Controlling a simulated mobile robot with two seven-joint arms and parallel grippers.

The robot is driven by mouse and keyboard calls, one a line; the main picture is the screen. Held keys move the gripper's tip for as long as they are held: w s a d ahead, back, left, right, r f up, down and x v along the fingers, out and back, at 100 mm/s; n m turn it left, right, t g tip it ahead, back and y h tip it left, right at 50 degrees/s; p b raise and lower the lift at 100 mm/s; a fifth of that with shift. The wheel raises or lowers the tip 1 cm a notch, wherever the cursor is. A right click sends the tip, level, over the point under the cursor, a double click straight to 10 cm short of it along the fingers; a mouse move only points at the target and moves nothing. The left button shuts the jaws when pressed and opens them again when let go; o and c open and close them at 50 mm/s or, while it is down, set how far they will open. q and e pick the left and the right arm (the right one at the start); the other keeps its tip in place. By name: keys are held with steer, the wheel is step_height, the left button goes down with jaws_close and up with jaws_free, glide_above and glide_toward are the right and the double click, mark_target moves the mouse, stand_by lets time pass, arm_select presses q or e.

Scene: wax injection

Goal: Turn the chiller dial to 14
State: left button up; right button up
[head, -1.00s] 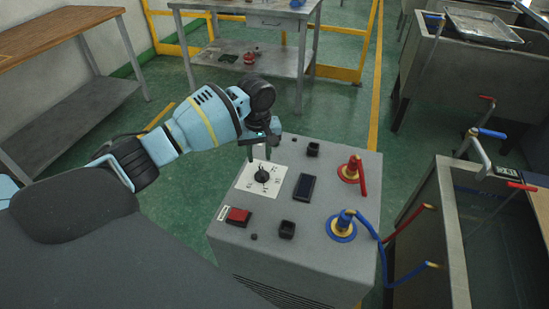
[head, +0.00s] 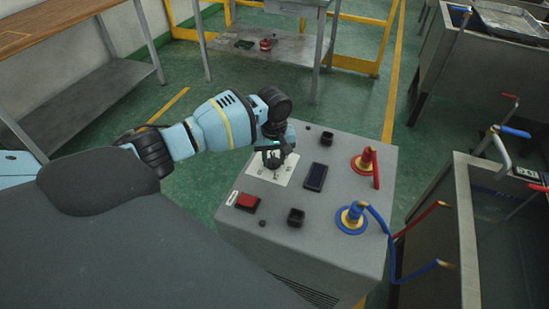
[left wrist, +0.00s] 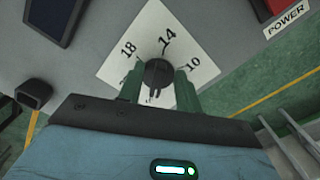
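The chiller dial (left wrist: 157,73) is a round black knob on a white card (left wrist: 120,72) with the numbers 18, 14 and 10 showing in the left wrist view. The 14 stands just above the knob; I cannot clearly make out the pointer's setting. My left gripper (head: 274,160) is down over the card, with its fingers (left wrist: 160,80) on either side of the knob. They look open around it, with little gap; contact is not clear. In the head view the gripper mostly hides the knob. My right gripper is not in view.
A metal tank (head: 500,230) stands close on the right.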

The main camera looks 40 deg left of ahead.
arm_select(q)
jaws_close()
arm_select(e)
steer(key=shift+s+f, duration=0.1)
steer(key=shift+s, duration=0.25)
